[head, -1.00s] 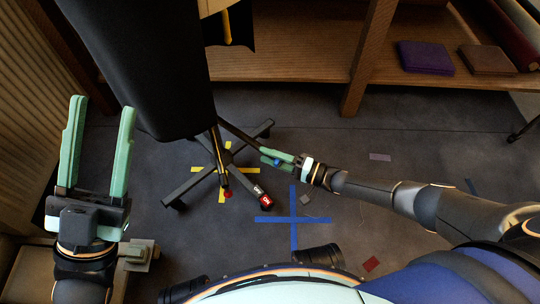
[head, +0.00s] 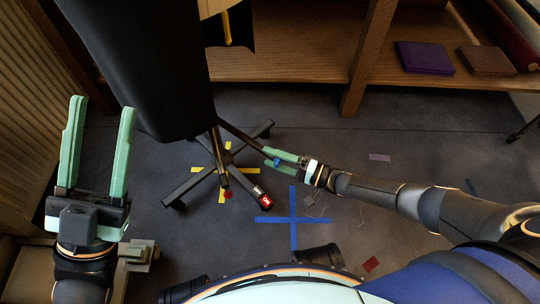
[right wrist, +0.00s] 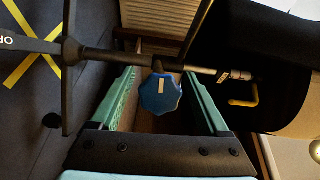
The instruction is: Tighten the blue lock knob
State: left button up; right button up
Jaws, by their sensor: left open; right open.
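The blue lock knob (right wrist: 160,93) is lobed, with a pale mark on its face, and sits on a dark pole of the stand. In the right wrist view it lies between the two green fingers, with a gap visible on each side. In the head view the knob (head: 277,163) is small and partly hidden by my right gripper (head: 268,157), which is open around it. My left gripper (head: 103,104) is open and empty, raised at the left, far from the knob.
A large black dress form (head: 145,65) hangs over the stand's legged base (head: 195,184). A yellow tape cross (head: 240,170) and a blue tape cross (head: 293,220) mark the floor. A wooden shelf (head: 300,62) stands behind. The floor at right is mostly clear.

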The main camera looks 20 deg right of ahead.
jog(key=p+v, duration=0.1)
jog(key=v, duration=1)
jog(key=shift+d+p, duration=0.2)
jog(key=shift+p, duration=0.1)
jog(key=shift+s, duration=0.15)
